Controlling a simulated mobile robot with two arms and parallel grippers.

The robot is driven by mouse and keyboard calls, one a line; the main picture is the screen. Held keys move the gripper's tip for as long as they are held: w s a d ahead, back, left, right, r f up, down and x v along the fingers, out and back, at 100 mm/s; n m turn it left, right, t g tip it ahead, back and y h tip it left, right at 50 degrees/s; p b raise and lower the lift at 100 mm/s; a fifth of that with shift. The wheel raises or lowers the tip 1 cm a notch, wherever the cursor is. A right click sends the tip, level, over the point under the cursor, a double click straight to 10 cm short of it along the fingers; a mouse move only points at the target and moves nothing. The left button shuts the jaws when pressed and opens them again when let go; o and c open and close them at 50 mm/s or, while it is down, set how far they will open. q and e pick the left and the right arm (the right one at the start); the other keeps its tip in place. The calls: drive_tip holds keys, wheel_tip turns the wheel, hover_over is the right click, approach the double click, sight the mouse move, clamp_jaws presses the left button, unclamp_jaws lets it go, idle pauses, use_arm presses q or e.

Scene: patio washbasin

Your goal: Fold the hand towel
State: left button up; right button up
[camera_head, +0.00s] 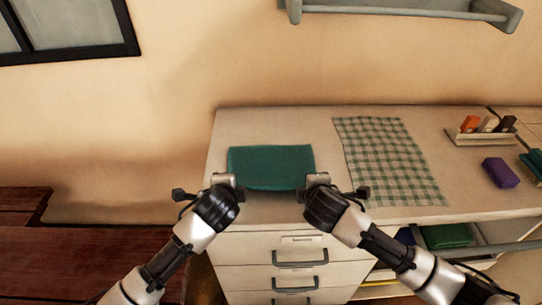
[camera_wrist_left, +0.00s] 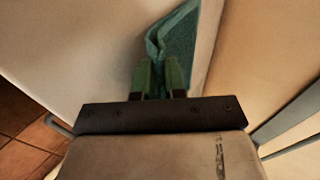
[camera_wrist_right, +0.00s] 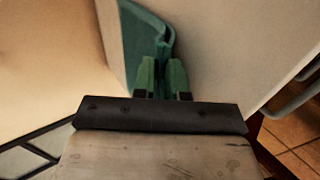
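The hand towel (camera_head: 271,165) is teal-green and lies as a flat, wide rectangle at the left of the counter. My left gripper (camera_head: 228,181) is at its front left corner, and my right gripper (camera_head: 315,181) is at its front right corner. In the left wrist view, the narrow fingers (camera_wrist_left: 160,65) are close together with the towel's edge (camera_wrist_left: 154,40) between their tips. The right wrist view shows the same: fingers (camera_wrist_right: 161,65) close together on the towel's edge (camera_wrist_right: 164,38). The towel's front edge bows slightly between the grippers.
A green checked cloth (camera_head: 388,158) lies right of the towel. Farther right are a purple block (camera_head: 500,173) and a tray (camera_head: 484,138) with small items. Drawers (camera_head: 300,268) are below the counter's front edge. A shelf (camera_head: 400,12) hangs on the wall above.

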use_arm(q)
drive_tip(key=o, duration=0.6)
use_arm(e)
drive_tip(key=o, duration=0.6)
use_arm(q)
drive_tip(key=shift+o, duration=0.2)
drive_tip(key=r, duration=0.1)
drive_tip(key=s+r, duration=0.1)
drive_tip(key=r, duration=0.1)
drive_tip(key=shift+s+r, duration=0.2)
drive_tip(key=shift+r, duration=0.05)
use_arm(e)
drive_tip(key=r, duration=0.1)
drive_tip(key=s+r, duration=0.1)
drive_tip(key=r, duration=0.1)
drive_tip(key=shift+s+r, duration=0.2)
drive_tip(key=shift+r, duration=0.05)
use_arm(q)
drive_tip(key=s+r, duration=0.4)
drive_tip(key=r, duration=0.1)
drive_tip(key=shift+s+r, duration=0.25)
drive_tip(key=shift+s, duration=0.05)
use_arm(e)
drive_tip(key=s+r, duration=0.4)
drive_tip(key=r, duration=0.1)
drive_tip(key=shift+s+r, duration=0.25)
drive_tip(key=shift+s, duration=0.05)
